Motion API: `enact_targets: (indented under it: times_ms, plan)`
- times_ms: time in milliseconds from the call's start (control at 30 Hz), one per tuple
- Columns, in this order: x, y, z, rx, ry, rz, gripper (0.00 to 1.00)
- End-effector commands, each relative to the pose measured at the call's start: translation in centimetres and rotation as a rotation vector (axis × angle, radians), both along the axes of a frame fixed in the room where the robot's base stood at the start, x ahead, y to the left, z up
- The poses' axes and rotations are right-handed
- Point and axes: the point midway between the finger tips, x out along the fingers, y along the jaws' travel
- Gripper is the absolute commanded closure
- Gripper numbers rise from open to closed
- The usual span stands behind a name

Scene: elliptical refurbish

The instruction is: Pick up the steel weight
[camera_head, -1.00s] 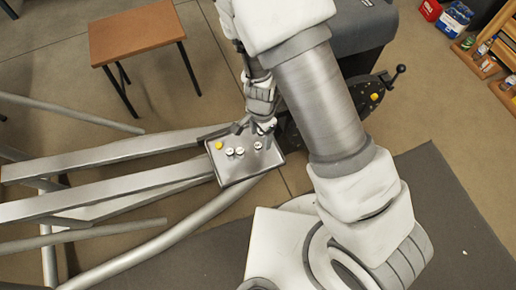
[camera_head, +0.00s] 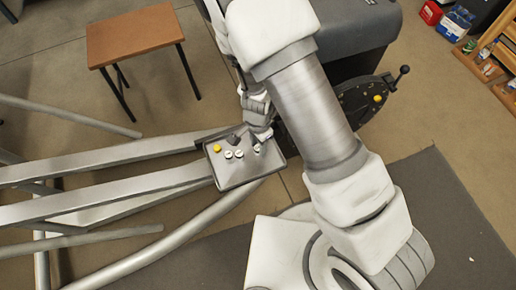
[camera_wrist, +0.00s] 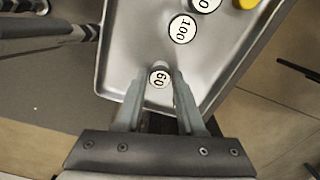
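A grey metal tray (camera_head: 228,178) holds a few small round weights. In the wrist view, a steel weight with a white top marked 60 (camera_wrist: 160,77) stands upright in the tray between my fingertips. My gripper (camera_wrist: 159,88) is open, with one finger on each side of this weight. I cannot tell whether either finger touches it. In the head view, my gripper (camera_head: 262,138) is low over the tray's right part, beside the rightmost white-topped weight (camera_head: 257,148). A steel weight marked 100 (camera_wrist: 183,28) stands beyond my fingertips. Another white-topped weight (camera_wrist: 206,4) is cut off at the top edge.
A yellow weight (camera_head: 217,148) stands at the tray's left; it also shows in the wrist view (camera_wrist: 246,3). Long metal bars (camera_head: 110,190) extend left of the tray. A brown-topped table (camera_head: 143,34) is at the back left. A dark wheel with a crank (camera_head: 365,97) is right of the tray.

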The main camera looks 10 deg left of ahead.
Motion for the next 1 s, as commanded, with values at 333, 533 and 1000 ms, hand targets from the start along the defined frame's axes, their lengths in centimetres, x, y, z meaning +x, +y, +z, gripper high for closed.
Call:
enact_targets:
  times_ms: [333, 533, 1000]
  plan:
    - [0.0, 0.0, 0.0, 0.0, 0.0, 0.0, 1.0]
    - [0.0, 0.0, 0.0, 0.0, 0.0, 0.0, 1.0]
    - [0.1, 0.0, 3.4, 0.001, -0.002, 0.001, 1.0]
